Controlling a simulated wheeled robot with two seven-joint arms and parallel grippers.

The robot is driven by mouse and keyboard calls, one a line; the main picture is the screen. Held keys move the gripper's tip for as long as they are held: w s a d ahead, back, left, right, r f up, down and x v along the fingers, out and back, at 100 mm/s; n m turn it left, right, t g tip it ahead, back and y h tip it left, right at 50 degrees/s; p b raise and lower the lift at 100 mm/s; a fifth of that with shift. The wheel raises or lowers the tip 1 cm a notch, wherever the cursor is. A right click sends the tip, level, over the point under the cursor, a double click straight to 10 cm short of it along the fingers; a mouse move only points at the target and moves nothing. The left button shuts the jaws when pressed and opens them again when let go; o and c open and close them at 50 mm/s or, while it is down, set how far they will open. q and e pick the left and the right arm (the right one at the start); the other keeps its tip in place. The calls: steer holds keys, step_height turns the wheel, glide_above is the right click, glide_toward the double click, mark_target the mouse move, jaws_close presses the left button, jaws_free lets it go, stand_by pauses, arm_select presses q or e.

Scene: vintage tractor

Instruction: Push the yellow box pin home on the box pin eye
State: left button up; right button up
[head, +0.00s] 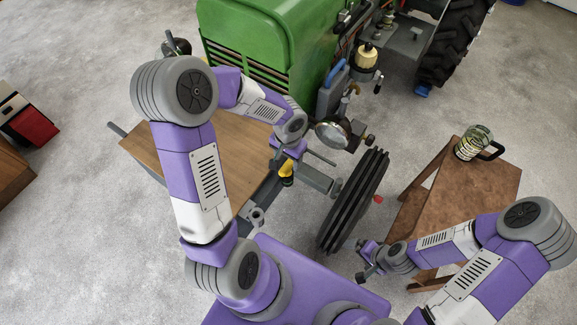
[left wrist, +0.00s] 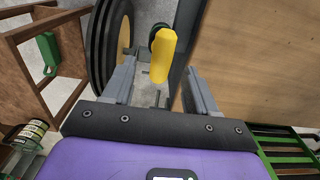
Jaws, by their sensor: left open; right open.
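The yellow box pin (head: 287,170) stands at the tractor's front, below my left gripper (head: 289,155). In the left wrist view the yellow box pin (left wrist: 161,56) shows ahead of the two grey fingers of my left gripper (left wrist: 159,76). Those fingers are apart, with no contact visible. A dark round part shows beside the pin's far end; I cannot tell if it is the box pin eye. How deep the pin sits is not clear. My right gripper (head: 367,262) is open and empty, low beside the wooden stool.
The green tractor (head: 265,45) stands behind, with a headlamp (head: 332,134) close right of my left gripper. A wooden board (head: 160,150) lies left and a narrow front wheel (head: 353,200) stands right. A glass jar (head: 473,143) sits on the wooden stool (head: 490,182).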

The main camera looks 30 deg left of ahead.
mark_target(288, 164)
arm_select(q)
step_height(288, 164, down, 5)
steer(key=shift+a+b, duration=0.1)
steer(key=shift+b, duration=0.2)
jaws_close()
